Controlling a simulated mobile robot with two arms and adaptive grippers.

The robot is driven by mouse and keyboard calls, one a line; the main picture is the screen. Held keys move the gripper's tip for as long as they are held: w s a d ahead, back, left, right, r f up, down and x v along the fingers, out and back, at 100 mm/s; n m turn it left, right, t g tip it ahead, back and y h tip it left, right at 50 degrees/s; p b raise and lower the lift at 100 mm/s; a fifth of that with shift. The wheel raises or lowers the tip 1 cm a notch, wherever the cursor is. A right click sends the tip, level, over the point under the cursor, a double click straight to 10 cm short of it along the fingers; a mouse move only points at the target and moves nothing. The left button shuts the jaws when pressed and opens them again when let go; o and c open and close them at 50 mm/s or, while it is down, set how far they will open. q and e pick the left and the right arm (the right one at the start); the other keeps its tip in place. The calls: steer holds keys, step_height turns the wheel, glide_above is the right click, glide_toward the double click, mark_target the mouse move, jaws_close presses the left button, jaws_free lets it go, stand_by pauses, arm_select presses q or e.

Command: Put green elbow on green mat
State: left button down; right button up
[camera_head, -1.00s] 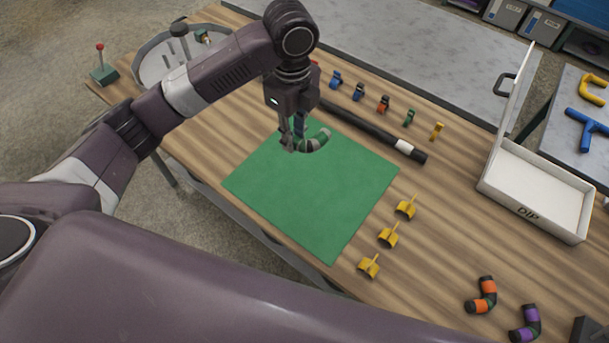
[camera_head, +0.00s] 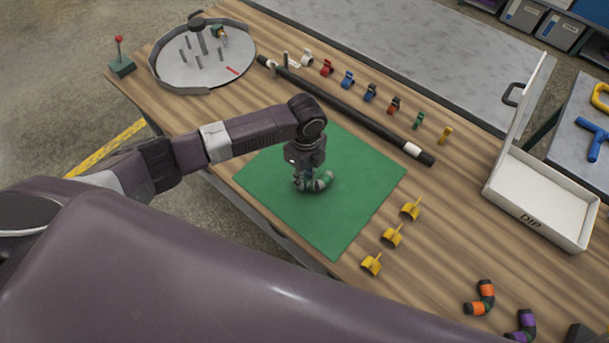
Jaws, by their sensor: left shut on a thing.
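The green elbow (camera_head: 323,182), a short curved piece with green and dark bands, is at the middle of the green mat (camera_head: 340,225). My left gripper (camera_head: 301,184) is shut on its left end and points down over the mat. The elbow is at or very near the mat surface; I cannot tell whether it touches. The gripper hides part of the elbow. The mat lies flat on the wooden table. My right gripper is not in view.
Three yellow clips (camera_head: 392,236) stand right of the mat. A black tube (camera_head: 350,112) and a row of small coloured clips (camera_head: 371,92) lie behind it. A white DIP box (camera_head: 545,200) is at right. An orange elbow (camera_head: 481,298) and a purple elbow (camera_head: 522,326) lie at front right.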

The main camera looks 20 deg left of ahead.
arm_select(q)
steer(key=shift+f, duration=0.15)
steer(key=shift+f, duration=0.15)
steer(key=c, duration=1.7)
jaws_free()
steer(key=shift+c, duration=0.2)
steer(key=shift+r, duration=0.3)
step_height(320, 180, up, 12)
steer(key=b, duration=0.1)
steer(key=shift+b, duration=0.4)
steer(key=shift+d+f, duration=0.1)
steer(key=shift+d, duration=0.05)
